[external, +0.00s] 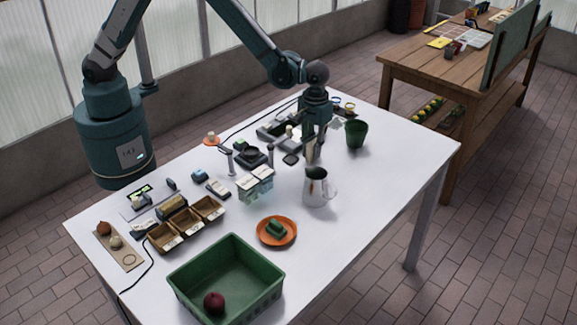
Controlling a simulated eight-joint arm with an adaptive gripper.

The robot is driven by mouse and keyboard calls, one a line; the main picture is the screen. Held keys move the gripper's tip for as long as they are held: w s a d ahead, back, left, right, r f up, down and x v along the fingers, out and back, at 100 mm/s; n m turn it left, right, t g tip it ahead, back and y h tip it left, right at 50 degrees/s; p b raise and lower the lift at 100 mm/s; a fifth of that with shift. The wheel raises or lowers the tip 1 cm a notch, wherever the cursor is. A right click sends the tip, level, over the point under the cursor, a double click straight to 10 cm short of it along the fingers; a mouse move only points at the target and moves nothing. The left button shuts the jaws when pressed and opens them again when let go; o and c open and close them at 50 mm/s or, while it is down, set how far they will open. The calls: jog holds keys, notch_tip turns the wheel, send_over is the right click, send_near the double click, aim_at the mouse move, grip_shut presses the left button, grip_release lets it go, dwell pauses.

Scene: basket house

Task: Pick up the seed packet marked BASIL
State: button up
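A clear stand (256,194) near the middle of the white table holds small upright packets (255,180) with pale tops and greenish fronts. They look like seed packets, but their print is too small to read, so I cannot tell which is marked BASIL. My gripper (301,157) points down over the table, to the right of and behind the packets and above the metal pitcher in the picture. Its fingers are small and dark here. A pale, narrow shape shows by the fingertips, and I cannot tell whether it is held or behind them.
A metal pitcher (316,186) stands close below my gripper, with a dark green pot (356,134) to the right. In front are an orange plate (277,232) with a green block and a green crate (183,288) holding a red ball. Wooden trays (163,238) and small devices fill the left side.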

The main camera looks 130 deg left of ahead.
aim_at(314, 142)
dwell(0.3)
jog(key=shift+r+p, duration=0.5)
jog(key=shift+r, duration=4.55)
